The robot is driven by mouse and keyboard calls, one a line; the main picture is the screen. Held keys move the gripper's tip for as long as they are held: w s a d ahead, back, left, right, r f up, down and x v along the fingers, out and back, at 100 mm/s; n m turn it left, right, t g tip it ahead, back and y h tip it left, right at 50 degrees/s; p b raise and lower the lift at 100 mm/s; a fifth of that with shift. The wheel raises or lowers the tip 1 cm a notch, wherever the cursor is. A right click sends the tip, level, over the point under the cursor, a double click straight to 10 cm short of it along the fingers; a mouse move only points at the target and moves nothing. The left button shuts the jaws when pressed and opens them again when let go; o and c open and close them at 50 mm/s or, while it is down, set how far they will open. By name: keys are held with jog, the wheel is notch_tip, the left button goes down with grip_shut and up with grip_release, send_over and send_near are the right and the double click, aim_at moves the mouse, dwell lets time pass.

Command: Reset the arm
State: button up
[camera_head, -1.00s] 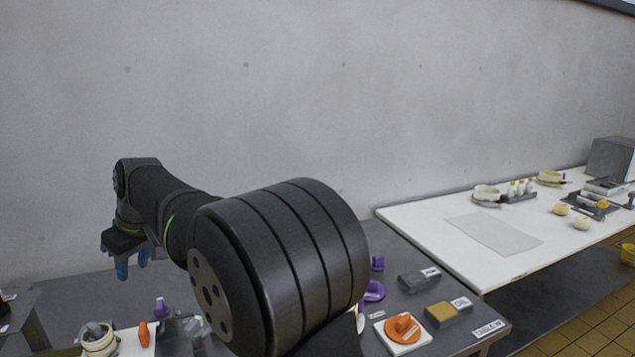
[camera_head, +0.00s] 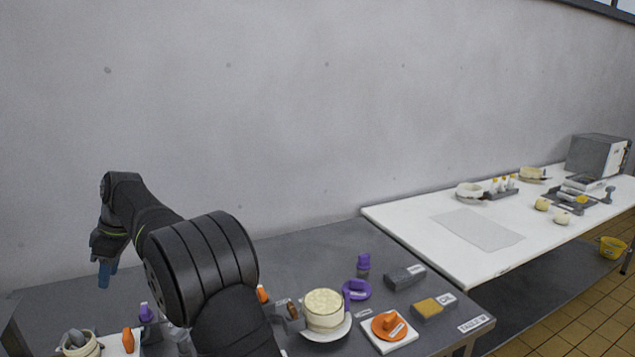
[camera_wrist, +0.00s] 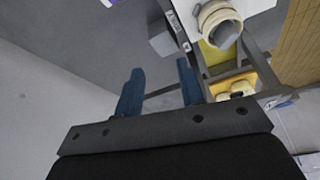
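My gripper (camera_head: 105,274) is at the left in the head view, raised above the grey table (camera_head: 297,249) with its blue fingers pointing down. In the wrist view, the two blue fingers of my gripper (camera_wrist: 160,92) stand apart with nothing between them. My arm runs from the gripper toward the bottom centre of the head view and hides part of the table.
A cream round block (camera_head: 324,309) sits on a white plate. Orange (camera_head: 388,323) and purple (camera_head: 357,289) pieces, grey blocks and a cream cup (camera_head: 80,344) stand on the grey table. A white table (camera_head: 410,229) lies right. The back of the grey table is clear.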

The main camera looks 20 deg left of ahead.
jog(key=a+f+n+g, duration=0.1)
jog(key=a+f+n, duration=0.2)
jog(key=a+f, duration=0.2)
jog(key=shift+f, duration=0.15)
jog(key=shift+s, duration=0.1)
jog(key=o, duration=1.4)
jog(key=s+d+r+t, duration=0.2)
jog(key=s+d+r, duration=0.2)
jog(key=s+d, duration=0.3)
jog(key=s+d+r+t, duration=0.2)
jog(key=s+d+r, duration=0.25)
jog(key=d, duration=0.45)
jog(key=shift+y, duration=0.4)
jog(key=x, duration=1)
jog(key=shift+r, duration=0.1)
